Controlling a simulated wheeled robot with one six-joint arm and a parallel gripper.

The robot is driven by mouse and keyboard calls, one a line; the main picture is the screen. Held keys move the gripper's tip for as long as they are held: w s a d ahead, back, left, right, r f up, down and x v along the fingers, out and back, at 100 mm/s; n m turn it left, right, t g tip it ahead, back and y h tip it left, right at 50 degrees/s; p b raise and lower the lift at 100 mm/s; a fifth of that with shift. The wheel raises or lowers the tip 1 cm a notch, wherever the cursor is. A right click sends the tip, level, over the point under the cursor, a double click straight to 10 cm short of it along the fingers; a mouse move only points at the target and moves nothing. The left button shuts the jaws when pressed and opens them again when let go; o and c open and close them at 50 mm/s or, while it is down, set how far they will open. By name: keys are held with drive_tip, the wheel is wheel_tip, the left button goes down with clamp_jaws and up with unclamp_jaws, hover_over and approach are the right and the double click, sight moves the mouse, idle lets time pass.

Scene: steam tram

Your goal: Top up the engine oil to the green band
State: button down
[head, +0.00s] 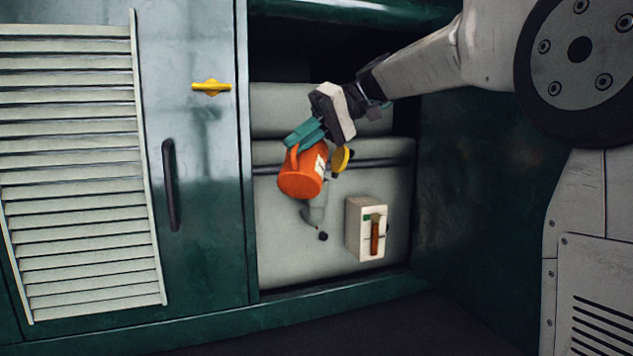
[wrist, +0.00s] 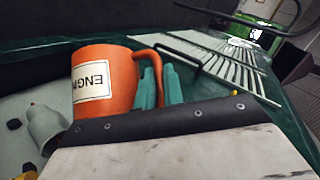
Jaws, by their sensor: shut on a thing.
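The orange jug (head: 300,175) hangs tilted in front of the grey engine casing. My gripper (head: 305,133) is shut on its handle, with teal fingers; in the wrist view the fingers (wrist: 158,88) close on the handle at the right of the jug (wrist: 120,75). Its white label shows part of the word "ENGINE". A grey filler neck (head: 315,212) is just below and behind the jug; it also shows in the wrist view (wrist: 46,126). I see no oil stream. The white gauge box (head: 355,228) has a green mark and a brown column (head: 375,237); its exact level against the mark is too small to tell.
Left of the opening is a green panel with a yellow latch (head: 211,87), a black handle (head: 171,185) and a louvred grille (head: 80,170). The opening's sill (head: 340,300) runs below.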

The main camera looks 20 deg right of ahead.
drive_tip(key=shift+f, duration=0.1)
idle(0.6)
drive_tip(key=shift+s+a+f, duration=0.1)
drive_tip(key=shift+s+f, duration=0.1)
drive_tip(key=shift+f, duration=0.15)
drive_tip(key=shift+f, duration=0.15)
idle(0.6)
drive_tip(key=shift+s+a+f+t+h, duration=0.1)
drive_tip(key=shift+s+f+t+h, duration=0.05)
drive_tip(key=shift+f+t+h, duration=0.15)
drive_tip(key=shift+f, duration=0.1)
idle(0.7)
drive_tip(key=shift+s+a+f+n, duration=0.1)
drive_tip(key=shift+s+f+n, duration=0.05)
drive_tip(key=shift+f+n, duration=0.15)
drive_tip(key=shift+r, duration=0.1)
idle(0.8)
